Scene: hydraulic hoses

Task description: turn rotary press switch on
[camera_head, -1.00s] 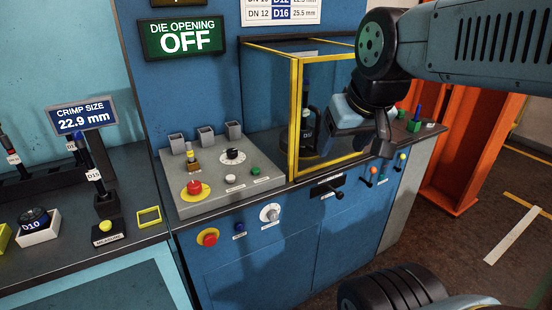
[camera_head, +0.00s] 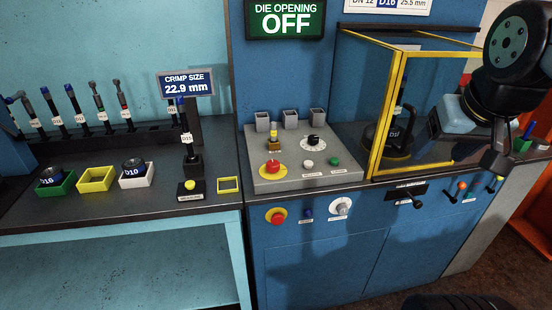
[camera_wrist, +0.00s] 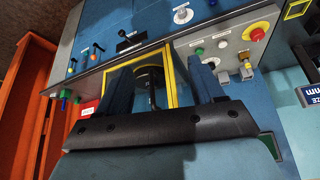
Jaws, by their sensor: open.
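A light grey rotary knob (camera_head: 341,206) with a round white dial plate sits on the blue front panel of the press, right of a red button. A black rotary knob (camera_head: 314,143) on a white dial sits on the sloped grey console above it. I cannot read which is the press switch. In the wrist view the light grey knob (camera_wrist: 183,15) is at the top and the black knob (camera_wrist: 222,44) at upper right. My gripper (camera_head: 493,163) is at the right, in front of the glazed enclosure and apart from both knobs. In the wrist view my gripper (camera_wrist: 163,88) is open and empty.
A yellow-framed clear enclosure (camera_head: 375,115) stands right of the console. A red emergency button (camera_head: 273,168) and a yellow-ringed red button (camera_head: 277,215) are near the knobs. A black lever (camera_head: 408,197) protrudes from the front. A sign (camera_head: 285,19) reads "DIE OPENING OFF".

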